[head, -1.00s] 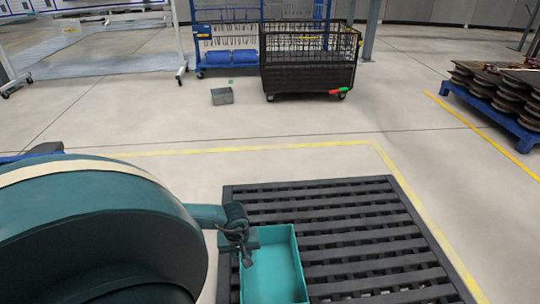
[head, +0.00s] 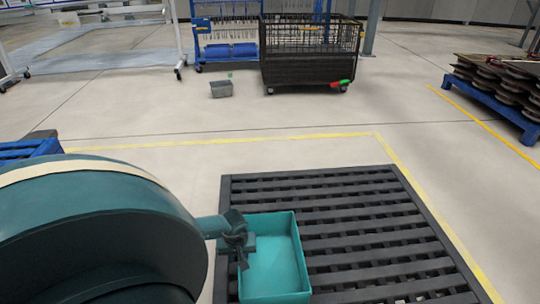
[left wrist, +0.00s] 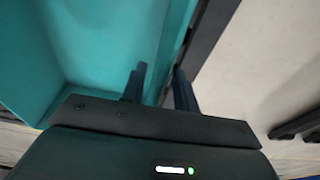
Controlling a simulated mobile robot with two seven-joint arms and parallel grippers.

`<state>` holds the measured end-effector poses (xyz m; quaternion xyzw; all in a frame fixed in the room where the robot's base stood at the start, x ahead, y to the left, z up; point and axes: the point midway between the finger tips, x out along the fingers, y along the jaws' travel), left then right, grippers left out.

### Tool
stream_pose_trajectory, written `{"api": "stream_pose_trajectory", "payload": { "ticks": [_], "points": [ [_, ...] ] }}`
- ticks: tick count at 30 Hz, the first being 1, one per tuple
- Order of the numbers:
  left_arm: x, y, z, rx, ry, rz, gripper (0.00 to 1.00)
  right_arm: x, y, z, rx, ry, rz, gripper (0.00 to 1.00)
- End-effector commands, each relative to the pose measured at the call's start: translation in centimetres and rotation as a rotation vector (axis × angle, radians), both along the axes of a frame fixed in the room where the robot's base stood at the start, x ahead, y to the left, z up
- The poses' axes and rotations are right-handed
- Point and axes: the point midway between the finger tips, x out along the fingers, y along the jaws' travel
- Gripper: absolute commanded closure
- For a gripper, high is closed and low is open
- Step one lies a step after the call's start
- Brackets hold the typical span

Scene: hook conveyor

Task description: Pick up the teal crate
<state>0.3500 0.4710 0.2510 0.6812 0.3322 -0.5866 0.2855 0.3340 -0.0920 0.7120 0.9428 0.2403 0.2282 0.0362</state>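The teal crate (head: 271,262), open-topped and looking empty inside, sits on the dark slatted pallet (head: 365,236) near its left side. My left gripper (head: 240,250) is at the crate's left wall. In the left wrist view the left gripper (left wrist: 160,85) has its fingers apart, one on the inner side of the crate wall (left wrist: 172,50) and one on the outer side. Whether either finger touches the wall cannot be told. My right gripper is not in view.
A black mesh cart (head: 310,60) and a small grey bin (head: 221,89) stand on the floor beyond. A blue pallet with stacked dark parts (head: 510,80) is at the right. Yellow floor lines border the slatted pallet. The floor between is clear.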

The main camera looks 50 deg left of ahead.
Motion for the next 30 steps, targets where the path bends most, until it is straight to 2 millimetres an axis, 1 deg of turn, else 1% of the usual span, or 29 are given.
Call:
{"api": "stream_pose_trajectory", "payload": {
  "ticks": [1,8,11,18,20,30],
  "points": [
    [0.08,0.02,-0.46,-0.001,-0.001,0.001,0.70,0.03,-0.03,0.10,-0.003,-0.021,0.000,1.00],
    [0.08,0.10,-0.40,0.001,-0.001,0.001,0.70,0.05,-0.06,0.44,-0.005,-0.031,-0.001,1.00],
    [0.09,0.10,-0.40,0.000,-0.002,0.001,0.77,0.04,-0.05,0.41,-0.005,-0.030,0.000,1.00],
    [0.09,0.08,-0.40,0.000,-0.002,0.001,0.96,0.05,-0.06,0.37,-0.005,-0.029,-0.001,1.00],
    [0.08,0.09,-0.40,0.000,-0.002,0.001,1.00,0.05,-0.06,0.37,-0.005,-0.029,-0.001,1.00],
    [0.08,0.07,-0.40,0.000,-0.002,0.001,1.00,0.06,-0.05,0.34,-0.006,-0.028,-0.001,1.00]
  ]
}}
